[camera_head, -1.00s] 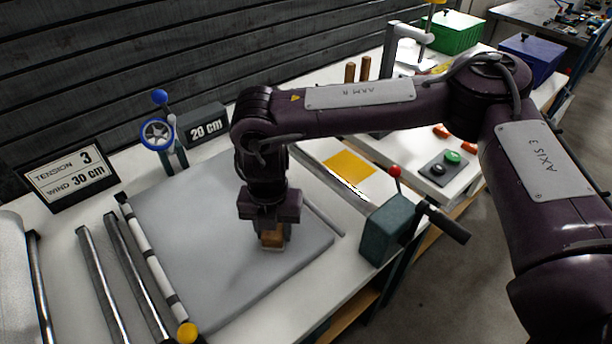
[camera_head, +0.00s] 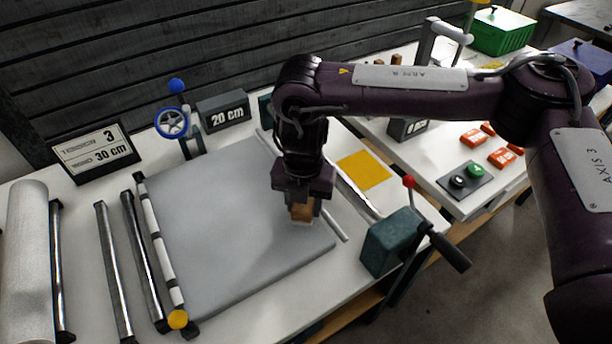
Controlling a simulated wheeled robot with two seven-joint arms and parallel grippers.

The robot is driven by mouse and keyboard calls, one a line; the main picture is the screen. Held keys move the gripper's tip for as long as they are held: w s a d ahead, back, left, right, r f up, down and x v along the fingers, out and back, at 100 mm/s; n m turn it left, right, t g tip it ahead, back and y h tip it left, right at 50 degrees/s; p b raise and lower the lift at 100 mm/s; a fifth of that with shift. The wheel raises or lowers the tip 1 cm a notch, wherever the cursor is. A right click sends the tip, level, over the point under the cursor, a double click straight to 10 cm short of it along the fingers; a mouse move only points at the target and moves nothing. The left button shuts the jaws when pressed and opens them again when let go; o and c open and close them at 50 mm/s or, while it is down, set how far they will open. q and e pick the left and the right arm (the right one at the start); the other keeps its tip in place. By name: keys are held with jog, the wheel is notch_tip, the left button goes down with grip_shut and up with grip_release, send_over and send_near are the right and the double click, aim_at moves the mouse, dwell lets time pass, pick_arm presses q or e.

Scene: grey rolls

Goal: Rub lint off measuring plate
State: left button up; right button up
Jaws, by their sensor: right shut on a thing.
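The measuring plate (camera_head: 215,230) is a wide flat grey slab on the white table. My right gripper (camera_head: 302,205) points down over the plate's right part, near its right edge. It is shut on a wooden block with a pale underside (camera_head: 301,213), which looks like a brush or pad. The block is at the plate surface; I cannot tell whether it touches. No lint can be made out on the plate at this size. My left gripper is not in view.
Metal rollers (camera_head: 115,270) and a grey roll (camera_head: 28,260) lie left of the plate. A blue handwheel (camera_head: 172,123) and a 20 cm sign (camera_head: 224,110) stand behind it. A green box with a red-knobbed lever (camera_head: 392,243) stands right of it. A yellow square (camera_head: 363,170) lies beyond.

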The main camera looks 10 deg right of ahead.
notch_tip(320, 180, up, 2)
jog(key=shift+a+r+p, duration=0.1)
jog(key=shift+p, duration=0.45)
jog(key=shift+w+r+p, duration=0.1)
jog(key=shift+r+p, duration=1.1)
jog(key=shift+r, duration=0.2)
